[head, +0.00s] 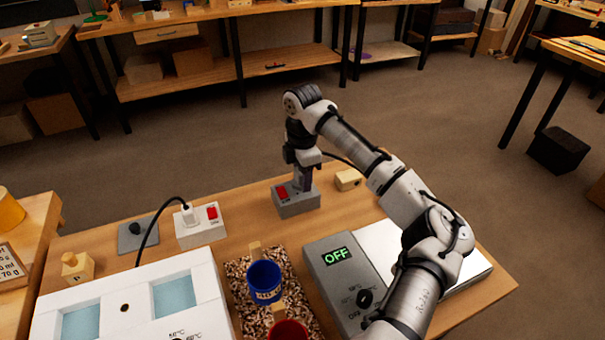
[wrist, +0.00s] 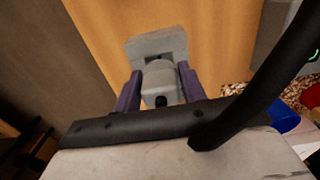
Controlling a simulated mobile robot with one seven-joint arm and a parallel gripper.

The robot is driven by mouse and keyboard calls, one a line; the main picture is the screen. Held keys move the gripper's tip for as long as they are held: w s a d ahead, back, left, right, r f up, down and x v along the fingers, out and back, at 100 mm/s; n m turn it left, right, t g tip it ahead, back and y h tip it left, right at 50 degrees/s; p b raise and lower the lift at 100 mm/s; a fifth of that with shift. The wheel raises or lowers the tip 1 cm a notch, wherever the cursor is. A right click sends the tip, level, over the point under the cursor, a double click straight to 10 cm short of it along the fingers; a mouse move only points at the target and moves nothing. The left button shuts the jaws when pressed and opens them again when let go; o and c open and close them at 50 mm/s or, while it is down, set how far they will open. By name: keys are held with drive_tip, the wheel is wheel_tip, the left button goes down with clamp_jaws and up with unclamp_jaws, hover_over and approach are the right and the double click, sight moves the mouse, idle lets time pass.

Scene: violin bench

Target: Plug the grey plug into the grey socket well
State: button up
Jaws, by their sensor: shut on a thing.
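The grey socket box (head: 298,207) stands on the bench, with a red switch on its top. Its grey top (wrist: 140,48) also shows in the wrist view, with a dark well opening beyond the plug. My gripper (head: 303,186) is right over the box, pointing down. In the wrist view its two purple fingers (wrist: 160,88) are shut on the sides of the grey plug (wrist: 159,78). The plug's front end is at the dark opening. I cannot tell how far it is inside, as the plug itself hides the contact.
Left of the box is a white socket box (head: 201,233) with a white plug and black cable. A wooden block (head: 348,180) lies to the right. In front stand a blue cup (head: 265,283) and a grey unit reading OFF (head: 325,252). A black cable (wrist: 265,85) crosses the wrist view.

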drive_tip(key=shift+f+b, duration=0.35)
drive_tip(key=shift+f, duration=0.55)
drive_tip(key=o, duration=1)
wheel_tip(320, 180, up, 14)
drive_tip(key=b, duration=0.1)
drive_tip(key=shift+s, duration=0.1)
